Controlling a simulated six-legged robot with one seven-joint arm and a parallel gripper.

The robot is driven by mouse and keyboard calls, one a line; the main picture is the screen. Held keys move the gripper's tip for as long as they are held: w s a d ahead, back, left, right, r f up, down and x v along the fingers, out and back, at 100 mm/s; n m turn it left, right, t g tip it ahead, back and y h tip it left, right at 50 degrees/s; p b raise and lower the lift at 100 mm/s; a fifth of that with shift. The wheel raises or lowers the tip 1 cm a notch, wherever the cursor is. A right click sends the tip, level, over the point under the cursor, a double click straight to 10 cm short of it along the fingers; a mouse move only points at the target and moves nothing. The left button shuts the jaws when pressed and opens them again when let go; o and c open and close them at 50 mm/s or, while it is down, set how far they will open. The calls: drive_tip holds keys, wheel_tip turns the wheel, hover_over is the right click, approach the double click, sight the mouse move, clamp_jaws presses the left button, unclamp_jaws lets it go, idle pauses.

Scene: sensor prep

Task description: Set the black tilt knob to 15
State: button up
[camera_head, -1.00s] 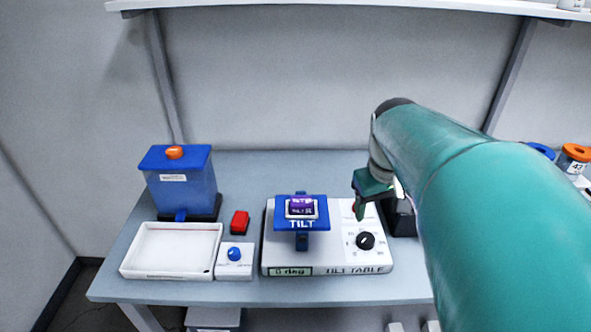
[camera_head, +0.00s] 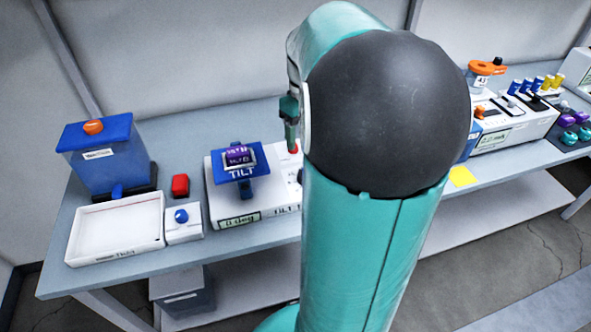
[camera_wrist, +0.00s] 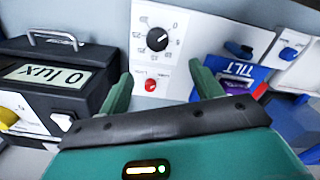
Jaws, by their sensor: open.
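The black tilt knob (camera_wrist: 157,40) sits on the white front panel of the tilt table (camera_wrist: 190,30), with printed numbers around it. The wrist view shows it beyond my gripper (camera_wrist: 163,88), whose two green fingers are apart and empty, not touching the knob. A red button (camera_wrist: 150,84) lies between the fingertips in that view. In the head view my gripper (camera_head: 291,122) is above the right part of the tilt table (camera_head: 225,205), and my arm hides most of the knob. The tilt table's display (camera_head: 240,221) reads 0 deg. Its blue TILT platform (camera_head: 238,170) holds a small purple-screened device.
A black box with a 0 lux display (camera_wrist: 60,77) stands beside the tilt table. More equipment stands at far right.

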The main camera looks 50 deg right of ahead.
drive_tip(key=f, duration=1.3)
drive_tip(key=shift+s+d+f, duration=0.2)
drive_tip(key=shift+s, duration=0.1)
drive_tip(key=c, duration=1)
